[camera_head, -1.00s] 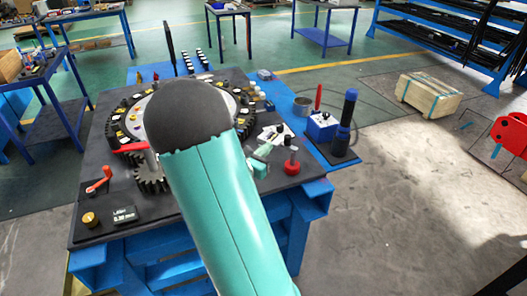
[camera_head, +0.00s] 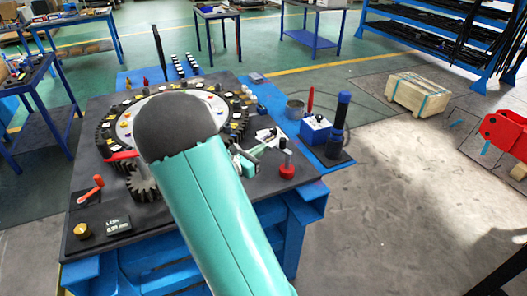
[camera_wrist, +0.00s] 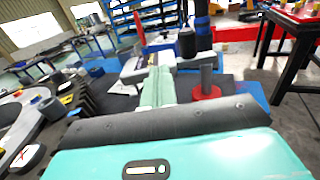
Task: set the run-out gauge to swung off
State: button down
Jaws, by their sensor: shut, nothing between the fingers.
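A post on a red round base (camera_head: 287,172) stands at the bench's right front; I take it for the run-out gauge's stand, but cannot be sure. In the wrist view the red base (camera_wrist: 205,92) and its grey post are just right of my gripper. My gripper (camera_head: 257,150) is shut and empty, low over the bench, left of the post. The wrist view shows its teal fingers together (camera_wrist: 158,75); I cannot tell whether they touch anything. A small display (camera_head: 117,224) with a millimetre reading sits at the left front.
A large toothed ring (camera_head: 103,130) fills the bench middle, partly hidden by my arm. A red-handled crank (camera_head: 92,188) and a brass knob (camera_head: 82,230) are at left. A blue box (camera_head: 315,130) and a tall dark-blue column (camera_head: 338,120) stand behind the post, at right.

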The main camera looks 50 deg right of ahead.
aim_at(273, 135)
jog(key=d+m+g, duration=0.1)
jog(key=g, duration=0.1)
jog(key=w+d+m+g+y, duration=0.1)
jog(key=d+m+g, duration=0.1)
jog(key=w+d+m+g+y, duration=0.1)
jog(key=g, duration=0.2)
jog(key=shift+d+m, duration=0.15)
jog(key=shift+m, duration=0.25)
jog(key=m+g+y, duration=0.1)
jog(key=d+m+g+y, duration=0.1)
jog(key=g, duration=0.1)
jog(key=shift+d+m+g+y, duration=0.15)
jog(key=shift+m+g+y, duration=0.15)
jog(key=shift+m+y, duration=0.1)
jog(key=shift+d+g, duration=0.3)
jog(key=shift+d, duration=0.15)
jog(key=shift+s+d, duration=0.2)
jog(key=shift+d, duration=0.55)
jog(key=shift+s+d, duration=0.1)
jog(key=shift+d, duration=0.05)
jog(key=shift+r, duration=0.1)
